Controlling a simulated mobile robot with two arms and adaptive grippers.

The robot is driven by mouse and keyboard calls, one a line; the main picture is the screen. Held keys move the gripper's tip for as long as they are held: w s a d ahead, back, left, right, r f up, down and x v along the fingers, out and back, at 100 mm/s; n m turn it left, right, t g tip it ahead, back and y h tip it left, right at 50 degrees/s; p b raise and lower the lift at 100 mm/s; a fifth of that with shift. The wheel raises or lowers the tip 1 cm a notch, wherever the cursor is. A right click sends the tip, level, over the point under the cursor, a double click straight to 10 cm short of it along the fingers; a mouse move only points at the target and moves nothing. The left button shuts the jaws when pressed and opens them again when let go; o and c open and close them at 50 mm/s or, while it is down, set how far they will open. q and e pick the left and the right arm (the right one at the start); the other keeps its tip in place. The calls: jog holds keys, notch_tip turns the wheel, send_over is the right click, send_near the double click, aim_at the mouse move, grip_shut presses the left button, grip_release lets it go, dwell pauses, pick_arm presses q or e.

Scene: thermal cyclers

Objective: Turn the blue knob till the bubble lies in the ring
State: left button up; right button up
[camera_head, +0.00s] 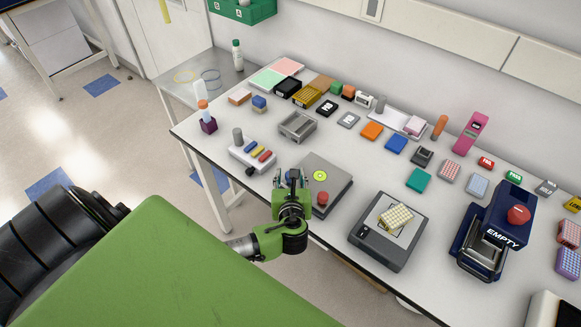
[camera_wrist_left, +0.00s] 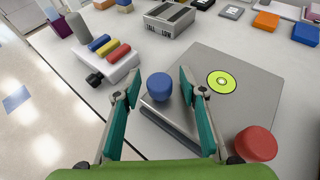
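The blue knob (camera_wrist_left: 159,86) stands at a corner of a grey levelling plate (camera_wrist_left: 205,62). In the head view the plate (camera_head: 333,170) lies near the front edge of the bench, and my gripper mostly hides the blue knob. A round yellow-green level (camera_wrist_left: 222,82) is set in the plate and shows in the head view too (camera_head: 320,175). Its ring and bubble are too small to tell apart. A red knob (camera_wrist_left: 256,144) is at another corner. My left gripper (camera_wrist_left: 159,92) is open, one finger on each side of the blue knob, with gaps visible. My right gripper is out of view.
A pale block with coloured bars (camera_head: 252,153) lies left of the plate, and a grey open-topped box (camera_head: 297,126) lies behind. A dark grey device (camera_head: 372,240) stands to the right. Small coloured boxes fill the back; bare bench surrounds the plate.

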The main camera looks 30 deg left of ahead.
pick_arm(q)
jog(key=v, duration=1.2)
jog(key=shift+f, duration=0.1)
